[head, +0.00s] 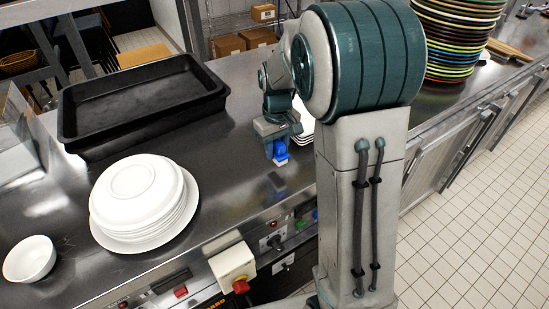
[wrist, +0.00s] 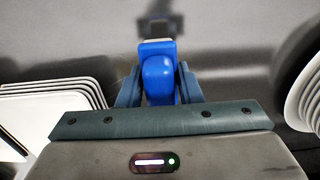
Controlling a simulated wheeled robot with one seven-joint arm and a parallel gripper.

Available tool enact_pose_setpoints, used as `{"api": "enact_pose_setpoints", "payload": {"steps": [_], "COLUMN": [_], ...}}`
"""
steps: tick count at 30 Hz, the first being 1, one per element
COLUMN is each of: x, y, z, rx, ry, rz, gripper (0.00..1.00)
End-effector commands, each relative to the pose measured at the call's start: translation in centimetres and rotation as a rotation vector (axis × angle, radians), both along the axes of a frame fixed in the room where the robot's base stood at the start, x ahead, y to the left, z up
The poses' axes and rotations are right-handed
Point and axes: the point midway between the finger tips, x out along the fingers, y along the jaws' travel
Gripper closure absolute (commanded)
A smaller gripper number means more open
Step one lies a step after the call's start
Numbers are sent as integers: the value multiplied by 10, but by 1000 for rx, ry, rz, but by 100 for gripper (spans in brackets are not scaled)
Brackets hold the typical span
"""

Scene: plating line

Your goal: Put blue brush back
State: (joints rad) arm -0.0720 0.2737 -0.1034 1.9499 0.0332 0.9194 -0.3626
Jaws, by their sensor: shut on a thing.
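The blue brush (head: 280,151) is held by my gripper (head: 277,141) above the steel counter, near its front edge. In the wrist view the blue brush (wrist: 158,75) sits between the two fingers of my gripper (wrist: 157,88), which are shut on it. A pale part shows at the brush's lower end in the head view. A faint bluish reflection lies on the counter below it. The brush appears apart from the counter. I cannot make out a place for the brush in either view.
White bowls and plates (head: 140,200) are stacked left of my gripper, with a small white bowl (head: 29,259) farther left. A black tray (head: 140,100) lies behind them. White square plates (wrist: 50,100) stand close beside my gripper. Coloured plates (head: 455,40) rise at right.

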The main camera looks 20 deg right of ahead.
Motion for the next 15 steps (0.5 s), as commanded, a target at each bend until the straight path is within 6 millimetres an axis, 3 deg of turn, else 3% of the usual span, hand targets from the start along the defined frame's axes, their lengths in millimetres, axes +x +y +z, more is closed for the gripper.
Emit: {"api": "enact_pose_setpoints", "payload": {"steps": [3,12,15], "x": [-1,-1,0], "y": [8,9,9], "z": [-5,-43,-46], "rx": [0,1,0], "ry": [0,3,-1], "rz": [0,-1,-1], "gripper": [89,89,89]}}
